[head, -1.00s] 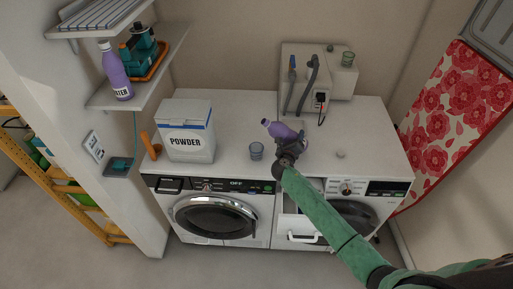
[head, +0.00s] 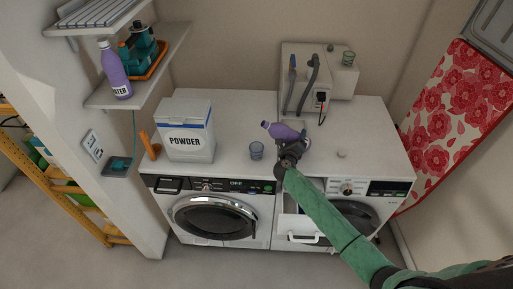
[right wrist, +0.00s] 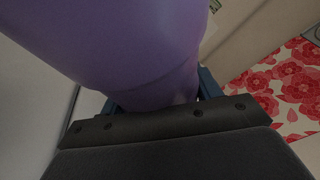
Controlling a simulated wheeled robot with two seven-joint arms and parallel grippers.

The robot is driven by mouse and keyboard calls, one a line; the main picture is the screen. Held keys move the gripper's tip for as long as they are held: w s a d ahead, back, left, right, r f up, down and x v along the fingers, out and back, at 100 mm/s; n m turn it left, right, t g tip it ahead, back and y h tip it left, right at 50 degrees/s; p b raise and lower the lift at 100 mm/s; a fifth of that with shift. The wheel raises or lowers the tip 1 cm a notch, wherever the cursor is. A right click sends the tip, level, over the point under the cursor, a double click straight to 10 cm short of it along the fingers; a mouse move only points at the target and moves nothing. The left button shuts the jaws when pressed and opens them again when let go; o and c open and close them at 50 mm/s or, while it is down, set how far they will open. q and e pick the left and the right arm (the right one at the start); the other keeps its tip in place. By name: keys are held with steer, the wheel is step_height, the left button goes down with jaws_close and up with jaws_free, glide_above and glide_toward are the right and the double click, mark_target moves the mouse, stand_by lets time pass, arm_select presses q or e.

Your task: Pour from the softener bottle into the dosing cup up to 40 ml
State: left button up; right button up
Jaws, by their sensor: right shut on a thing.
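The purple softener bottle (head: 281,131) is tilted far over toward the left, its neck end pointing left. My right gripper (head: 292,146) is shut on it and holds it above the worktop. In the right wrist view the bottle (right wrist: 130,40) fills the top, between the fingers (right wrist: 155,103). The dosing cup (head: 256,150) stands upright on the worktop, to the left of and below the bottle's mouth. The mouth is apart from the cup. I see no stream, and the level in the cup is too small to tell. My left gripper is not in view.
A powder box (head: 187,131) and an orange-brown object (head: 150,146) stand left of the cup. A purple water bottle (head: 115,72) is on the shelf. An open drawer (head: 300,228) juts out below my arm.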

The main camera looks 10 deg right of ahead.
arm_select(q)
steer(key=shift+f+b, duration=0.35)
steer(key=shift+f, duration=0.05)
arm_select(e)
steer(key=shift+d, duration=0.3)
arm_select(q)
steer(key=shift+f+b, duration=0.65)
arm_select(e)
steer(key=shift+d+r+n+t+h, duration=0.4)
steer(key=shift+d+r+n, duration=0.2)
steer(key=shift+n, duration=0.4)
stand_by(1.1)
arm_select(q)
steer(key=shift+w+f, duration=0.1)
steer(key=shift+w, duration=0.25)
arm_select(e)
steer(key=shift+s+d+r+n, duration=0.1)
steer(key=shift+d+r+n, duration=0.05)
steer(key=shift+n, duration=0.15)
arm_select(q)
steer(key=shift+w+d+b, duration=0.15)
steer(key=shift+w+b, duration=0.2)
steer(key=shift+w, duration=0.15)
arm_select(e)
steer(key=shift+r, duration=0.1)
